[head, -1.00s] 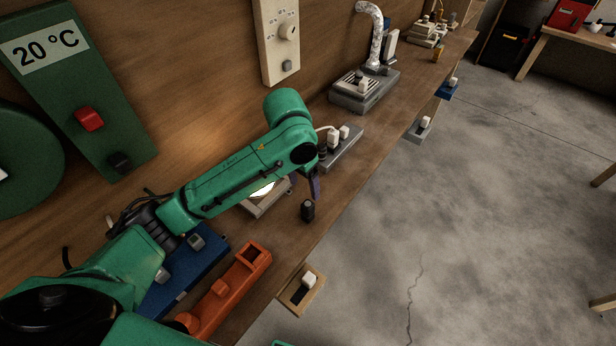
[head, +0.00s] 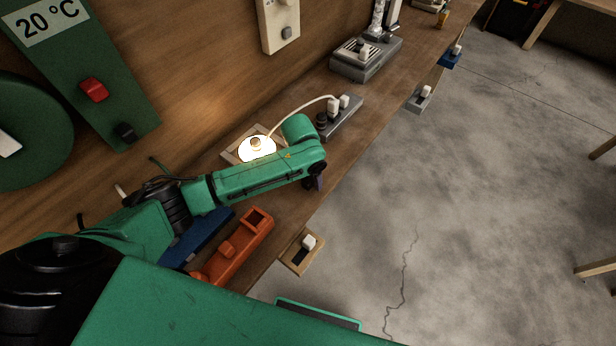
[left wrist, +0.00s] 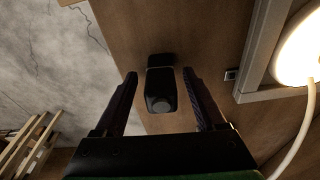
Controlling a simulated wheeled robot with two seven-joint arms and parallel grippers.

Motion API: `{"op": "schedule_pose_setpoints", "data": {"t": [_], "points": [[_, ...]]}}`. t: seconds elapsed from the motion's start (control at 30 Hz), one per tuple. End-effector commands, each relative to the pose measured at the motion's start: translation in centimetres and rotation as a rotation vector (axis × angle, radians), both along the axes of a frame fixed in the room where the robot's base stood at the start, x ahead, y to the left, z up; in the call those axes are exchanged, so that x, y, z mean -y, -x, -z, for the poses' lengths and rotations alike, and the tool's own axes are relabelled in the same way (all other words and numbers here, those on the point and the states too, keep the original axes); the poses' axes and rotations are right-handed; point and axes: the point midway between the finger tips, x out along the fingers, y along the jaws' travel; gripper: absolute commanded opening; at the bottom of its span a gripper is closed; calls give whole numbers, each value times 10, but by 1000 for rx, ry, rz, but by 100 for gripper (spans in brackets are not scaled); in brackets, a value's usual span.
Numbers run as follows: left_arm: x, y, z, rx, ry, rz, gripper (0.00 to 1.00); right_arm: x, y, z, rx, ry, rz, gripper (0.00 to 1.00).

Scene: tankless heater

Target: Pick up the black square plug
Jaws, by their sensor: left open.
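The black square plug (left wrist: 160,90) stands on the wooden bench near its front edge in the left wrist view. It lies between the two fingers of my left gripper (left wrist: 159,76), with a gap on either side. My left gripper is open and holds nothing. In the head view my left gripper (head: 316,183) points down over the bench edge, and the arm and gripper hide the plug there. My right gripper does not show.
A lit lamp (head: 257,149) on a wooden base stands behind the arm, its white cord running to a grey power strip (head: 343,124).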

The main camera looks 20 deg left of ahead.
Motion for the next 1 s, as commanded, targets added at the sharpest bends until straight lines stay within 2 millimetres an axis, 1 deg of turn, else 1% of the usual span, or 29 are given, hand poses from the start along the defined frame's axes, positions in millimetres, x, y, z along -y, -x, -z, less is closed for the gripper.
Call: {"op": "schedule_pose_setpoints", "data": {"t": [0.03,0.07,0.1,0.17,0.2,0.23,0.27,0.57,0.67,0.73,0.77,0.87,0.97,1.0], "points": [[0,0,0,0,0,0,72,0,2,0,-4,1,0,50],[0,0,0,0,0,0,69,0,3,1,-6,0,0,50],[0,0,0,0,0,-1,53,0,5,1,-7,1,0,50],[0,0,0,0,0,-1,30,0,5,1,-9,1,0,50],[0,0,0,0,0,-1,15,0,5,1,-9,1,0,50],[0,0,0,0,0,-1,4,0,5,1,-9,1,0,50],[0,0,0,0,0,-1,0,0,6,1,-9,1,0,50],[0,0,-1,0,0,-1,0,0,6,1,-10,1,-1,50],[-1,-1,-5,1,1,-1,0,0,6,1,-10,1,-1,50],[0,-1,-12,2,0,-1,0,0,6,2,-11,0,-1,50],[0,-1,-17,3,1,-1,0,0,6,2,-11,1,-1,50],[0,-1,-40,5,3,0,0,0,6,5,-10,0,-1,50],[0,-2,-76,8,4,0,0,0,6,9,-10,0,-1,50],[1,-2,-92,10,3,2,0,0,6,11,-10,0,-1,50]]}}
